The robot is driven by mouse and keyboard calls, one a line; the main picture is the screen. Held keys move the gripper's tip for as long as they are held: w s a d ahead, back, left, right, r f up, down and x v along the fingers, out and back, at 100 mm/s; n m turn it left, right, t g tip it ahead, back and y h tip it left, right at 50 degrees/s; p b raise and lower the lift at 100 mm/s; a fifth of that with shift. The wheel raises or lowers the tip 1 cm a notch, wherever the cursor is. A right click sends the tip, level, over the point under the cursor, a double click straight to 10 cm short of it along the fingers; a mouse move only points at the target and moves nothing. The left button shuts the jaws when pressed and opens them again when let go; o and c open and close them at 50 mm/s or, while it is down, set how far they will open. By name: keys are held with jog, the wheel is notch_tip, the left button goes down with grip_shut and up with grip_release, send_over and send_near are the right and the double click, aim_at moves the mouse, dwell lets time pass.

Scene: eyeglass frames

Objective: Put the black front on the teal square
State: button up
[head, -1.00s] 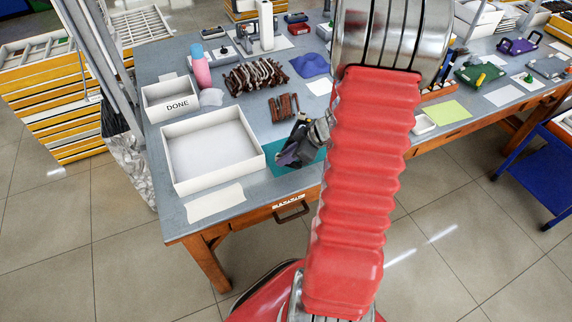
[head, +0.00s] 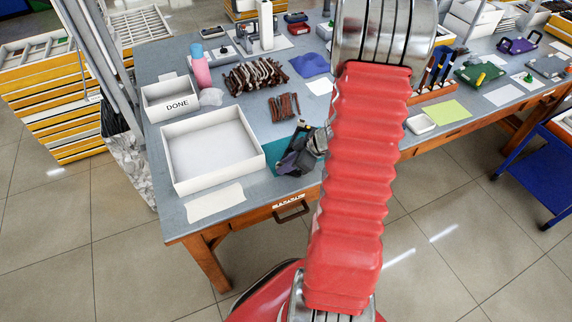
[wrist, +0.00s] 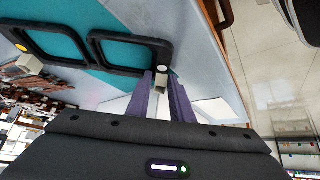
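The black front (wrist: 91,35), an eyeglass front with two empty rims, fills the upper left of the wrist view. It has a yellow dot at one end and a white dot at the other. The teal square (wrist: 112,19) shows behind and through the rims; in the head view it lies at the table's front edge (head: 279,157). My gripper (wrist: 163,83) has its two purple fingers closed about the white-dot end, by a small metal hinge. Whether the front touches the square or hovers just above it I cannot tell. My arm hides part of the square in the head view.
Brown frame parts (head: 284,106) lie behind the square.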

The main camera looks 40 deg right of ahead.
jog(key=o, duration=0.4)
jog(key=shift+c, duration=0.2)
jog(key=v, duration=1.2)
jog(key=shift+a, duration=0.1)
dwell(0.4)
jog(key=w+a+r+m+g, duration=0.1)
jog(key=a+r, duration=0.4)
jog(key=a, duration=0.2)
jog(key=w+a+r+g, duration=0.1)
jog(key=a+r, duration=0.3)
jog(key=a, duration=0.4)
jog(key=s+a+r+m+h, duration=0.1)
jog(key=s+a+r+m, duration=0.1)
jog(key=s+a+r, duration=0.2)
jog(key=s+a+r+m+t+h, duration=0.1)
jog(key=s+a+r+m+h, duration=0.1)
jog(key=a+r, duration=0.4)
jog(key=s+a, duration=0.1)
jog(key=a, duration=0.3)
jog(key=shift+s+m, duration=0.4)
